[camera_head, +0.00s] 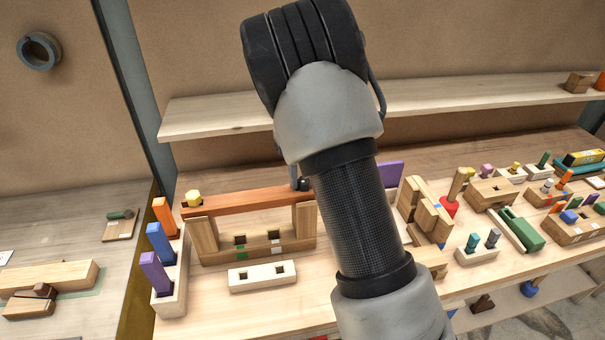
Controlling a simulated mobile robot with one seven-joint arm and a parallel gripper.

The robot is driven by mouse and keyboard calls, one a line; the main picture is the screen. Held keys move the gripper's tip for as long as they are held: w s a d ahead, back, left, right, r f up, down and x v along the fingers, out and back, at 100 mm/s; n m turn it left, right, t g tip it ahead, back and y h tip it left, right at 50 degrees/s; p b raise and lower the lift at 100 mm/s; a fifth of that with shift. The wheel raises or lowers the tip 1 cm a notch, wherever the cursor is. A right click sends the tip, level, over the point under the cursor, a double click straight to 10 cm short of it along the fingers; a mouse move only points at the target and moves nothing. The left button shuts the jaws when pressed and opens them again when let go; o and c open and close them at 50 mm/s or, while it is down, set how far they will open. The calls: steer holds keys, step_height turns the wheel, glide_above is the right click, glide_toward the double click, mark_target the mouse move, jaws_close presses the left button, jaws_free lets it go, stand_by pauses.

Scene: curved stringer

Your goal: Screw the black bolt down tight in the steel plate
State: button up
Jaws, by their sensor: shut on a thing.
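My arm stands across the middle of the view and hides what is behind it; my gripper does not clearly show. Just left of the arm, at the right end of a reddish-brown beam (245,201), there is a small dark round piece (304,184). It may be the black bolt, but it is too small and too covered to tell. A narrow grey upright piece (294,176) is beside it; I cannot tell whether it is the steel plate. How far any bolt is seated is hidden.
A pale two-hole block (262,276) lies in front. A rack (175,284) holds coloured pegs. Several wooden parts crowd the right. A shelf (220,117) runs behind.

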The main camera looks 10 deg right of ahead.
steer(key=o, duration=1.3)
steer(key=shift+s+a+f, duration=0.1)
steer(key=shift+s, duration=0.05)
steer(key=shift+c, duration=0.2)
steer(key=shift+d, duration=0.2)
